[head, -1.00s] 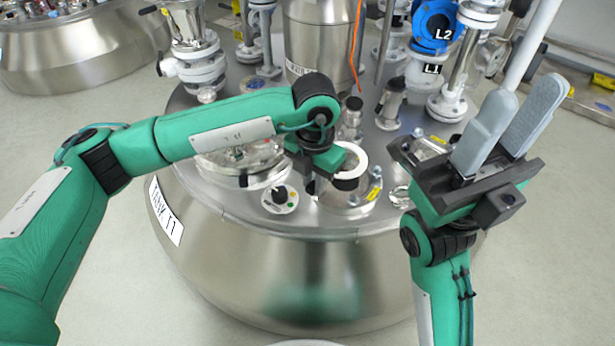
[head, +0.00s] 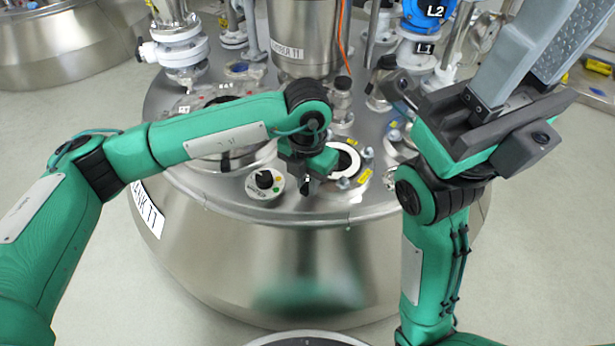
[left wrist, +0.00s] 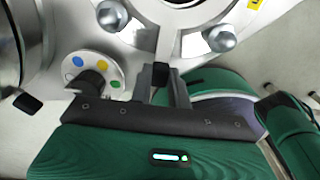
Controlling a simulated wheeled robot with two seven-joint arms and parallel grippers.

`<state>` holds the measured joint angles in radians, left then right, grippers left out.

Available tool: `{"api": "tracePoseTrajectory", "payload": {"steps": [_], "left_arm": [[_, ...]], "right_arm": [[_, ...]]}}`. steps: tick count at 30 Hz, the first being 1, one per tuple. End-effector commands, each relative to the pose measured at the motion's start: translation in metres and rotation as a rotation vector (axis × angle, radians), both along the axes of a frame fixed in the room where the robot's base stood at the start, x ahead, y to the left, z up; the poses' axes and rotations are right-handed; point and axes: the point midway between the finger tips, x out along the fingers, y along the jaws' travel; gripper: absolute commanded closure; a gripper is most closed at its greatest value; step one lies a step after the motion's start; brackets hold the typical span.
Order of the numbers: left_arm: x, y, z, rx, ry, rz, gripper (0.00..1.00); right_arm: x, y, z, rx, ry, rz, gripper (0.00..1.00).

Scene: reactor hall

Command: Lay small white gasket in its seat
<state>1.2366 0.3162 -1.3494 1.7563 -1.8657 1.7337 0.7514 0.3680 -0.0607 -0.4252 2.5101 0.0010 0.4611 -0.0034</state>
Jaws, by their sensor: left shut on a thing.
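The small white gasket (head: 356,160) shows in the head view as a thin white ring around a dark round opening in a metal seat flange (head: 342,187) on the tank top. My left gripper (head: 318,172) is at the left side of this ring, over the flange, and is shut on the gasket. In the left wrist view its narrow jaws (left wrist: 161,76) are close together just below the flange and opening. I cannot tell whether the gasket touches the seat all round. My right gripper (head: 540,50) is raised at the upper right, open and empty, its fingertips cut off by the picture's edge.
A round knob panel (head: 265,186) stands just left of the seat. Bolts (left wrist: 221,39) stick up around the flange. A glass-topped port, a steel column (head: 302,45) and pipes labelled L1 and L2 crowd the tank top behind.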

Motion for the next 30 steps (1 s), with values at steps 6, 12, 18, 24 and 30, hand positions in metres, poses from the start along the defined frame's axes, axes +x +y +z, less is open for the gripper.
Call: {"api": "tracePoseTrajectory", "payload": {"steps": [6, 12, 18, 24, 30], "left_arm": [[0.0003, 0.0002, -0.0070, 0.000, 0.000, 0.000, 1.00], [0.0003, 0.0002, -0.0070, 0.001, -0.001, 0.001, 1.00], [0.0003, 0.0002, -0.0070, 0.001, -0.001, 0.001, 0.57], [0.0002, 0.0002, -0.0070, 0.001, -0.001, 0.001, 0.57], [0.0003, 0.0001, 0.0001, 0.001, -0.001, 0.000, 0.57]], "right_arm": [[-0.0017, -0.0015, 0.0015, 0.008, -0.011, 0.002, 0.65], [-0.0014, -0.0018, 0.0024, 0.010, -0.008, 0.002, 0.65], [-0.0012, -0.0018, 0.0023, 0.010, -0.008, 0.002, 0.65], [-0.0011, -0.0017, 0.0022, 0.010, -0.008, 0.002, 0.65], [-0.0007, -0.0009, 0.0065, 0.006, -0.006, 0.002, 0.65]]}}
